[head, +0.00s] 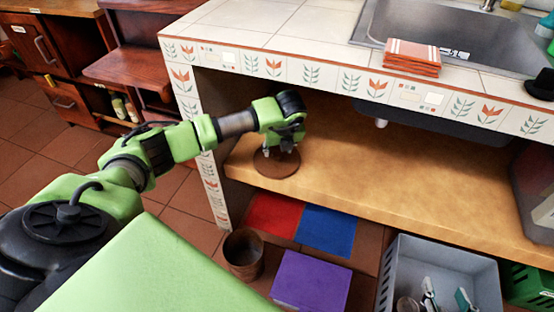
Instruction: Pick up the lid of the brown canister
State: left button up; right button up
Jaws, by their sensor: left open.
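A round, flat brown lid (272,168) lies on the wooden shelf under the counter, near the shelf's left end. My left gripper (279,149) points down over the lid, with its fingers open around or just above the lid's middle. The gripper hides part of the lid's top, and I cannot tell whether the fingers touch it. A brown canister (243,256) stands upright and open-topped below the shelf's front edge. My right gripper is not in view.
Below are red (274,215), blue (326,230) and purple (310,282) flat-topped items and a grey crate (445,255). The shelf's middle is clear.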

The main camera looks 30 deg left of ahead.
aim_at(277, 153)
pick_arm(q)
jog(key=x, duration=0.3)
jog(key=shift+f+b, duration=0.15)
jog(key=shift+b, duration=0.15)
pick_arm(e)
jog(key=w+r+t, duration=0.1)
jog(key=r, duration=0.1)
jog(key=w+a+r+t, duration=0.1)
jog(key=w, duration=0.1)
jog(key=shift+a+r+y, duration=0.15)
jog(key=shift+r+y, duration=0.25)
pick_arm(q)
jog(key=shift+c, duration=0.3)
jog(key=c, duration=0.9)
jog(key=shift+c, duration=0.2)
pick_arm(e)
jog(key=shift+s, duration=0.1)
